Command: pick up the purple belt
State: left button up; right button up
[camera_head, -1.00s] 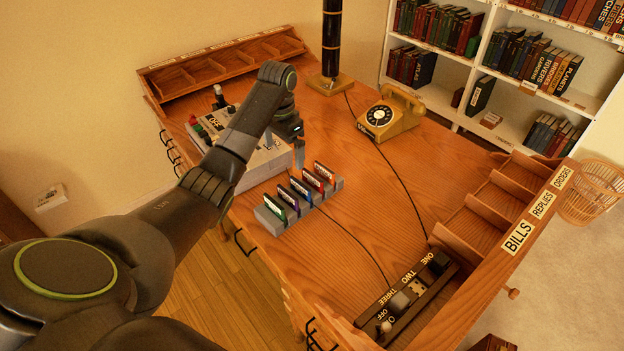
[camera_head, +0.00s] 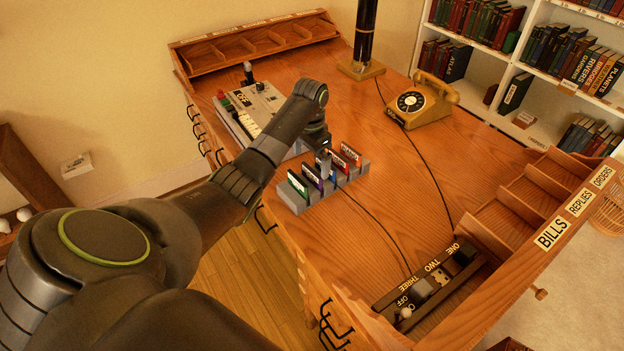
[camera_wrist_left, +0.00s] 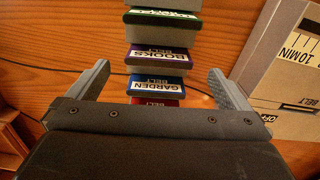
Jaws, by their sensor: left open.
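The purple belt (camera_head: 312,178) is a thin upright cartridge in a grey slotted rack (camera_head: 322,194) on the wooden desk. In the left wrist view the purple belt (camera_wrist_left: 158,54) carries a white label reading BOOKS. A green belt (camera_head: 297,184) stands on one side of it; a blue belt (camera_wrist_left: 157,86) and a red belt (camera_head: 350,154) stand on the other. My left gripper (camera_head: 325,160) is open and empty over the rack, close to the blue belt. In the left wrist view its fingers (camera_wrist_left: 160,88) spread on either side of the belt row. My right gripper is out of view.
A grey machine with keys (camera_head: 258,108) stands beside the rack. A yellow telephone (camera_head: 422,102) and its cord lie beyond. A black switch strip (camera_head: 428,285) sits near the front edge by a BILLS sorter (camera_head: 535,205). The desk middle is clear.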

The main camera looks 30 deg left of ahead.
aim_at(311, 171)
pick_arm(q)
jog(key=shift+f+p, duration=0.4)
jog(key=shift+f, duration=2.3)
jog(key=c, duration=0.8)
jog(key=shift+o, duration=0.2)
